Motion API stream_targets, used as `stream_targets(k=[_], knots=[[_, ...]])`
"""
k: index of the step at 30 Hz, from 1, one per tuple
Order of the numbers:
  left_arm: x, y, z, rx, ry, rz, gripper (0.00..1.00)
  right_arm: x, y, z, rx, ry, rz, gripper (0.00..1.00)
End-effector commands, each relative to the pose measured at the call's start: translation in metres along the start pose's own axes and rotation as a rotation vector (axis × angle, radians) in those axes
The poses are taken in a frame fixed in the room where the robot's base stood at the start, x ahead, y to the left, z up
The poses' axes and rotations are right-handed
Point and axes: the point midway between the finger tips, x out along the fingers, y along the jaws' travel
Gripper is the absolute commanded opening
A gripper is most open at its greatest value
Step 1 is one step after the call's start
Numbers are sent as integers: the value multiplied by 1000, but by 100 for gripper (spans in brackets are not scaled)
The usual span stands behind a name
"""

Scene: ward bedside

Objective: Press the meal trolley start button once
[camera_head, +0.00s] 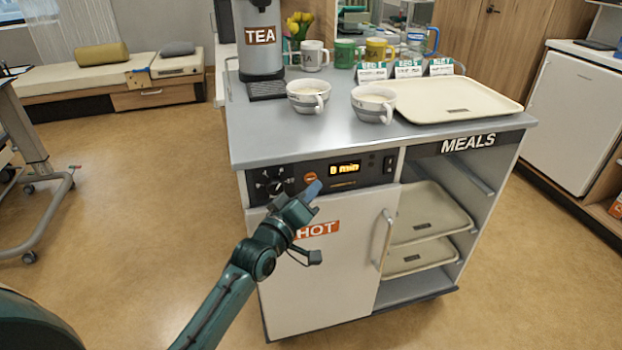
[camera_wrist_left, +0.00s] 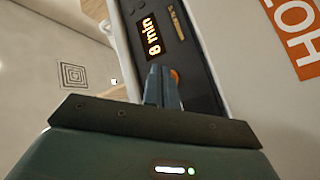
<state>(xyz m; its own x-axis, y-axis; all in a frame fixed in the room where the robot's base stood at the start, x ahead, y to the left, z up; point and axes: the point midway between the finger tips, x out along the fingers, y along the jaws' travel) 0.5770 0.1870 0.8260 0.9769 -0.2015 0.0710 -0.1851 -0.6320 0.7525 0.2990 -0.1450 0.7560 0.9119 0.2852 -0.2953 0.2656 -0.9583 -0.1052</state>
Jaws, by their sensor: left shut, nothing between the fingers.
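The meal trolley (camera_head: 330,270) has a black control panel (camera_head: 228,175) across its upper front, with a knob (camera_head: 269,184), a lit display (camera_head: 345,169) reading about "8 min" and a round orange button (camera_head: 310,177). My left gripper (camera_head: 313,189) is shut and empty, its blue-grey fingertips just below the button. In the left wrist view, the fingertips (camera_wrist_left: 160,72) are at the panel, partly covering the orange button (camera_wrist_left: 175,75), beside the display (camera_wrist_left: 152,37). I cannot tell whether they touch it. My right gripper is not in view.
A door handle (camera_head: 385,240) sticks out below the panel. Open shelves hold trays (camera_head: 430,215).

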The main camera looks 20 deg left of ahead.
Motion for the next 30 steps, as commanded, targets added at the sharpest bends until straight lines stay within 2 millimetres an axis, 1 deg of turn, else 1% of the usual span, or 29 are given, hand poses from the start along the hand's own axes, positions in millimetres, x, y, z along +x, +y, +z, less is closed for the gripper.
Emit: stream_targets(k=[10, 30], knots=[[6, -4, -4, 1, 0, 0, 0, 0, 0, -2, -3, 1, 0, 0], [8, -6, -6, 0, 0, 1, 0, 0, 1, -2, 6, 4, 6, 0]])
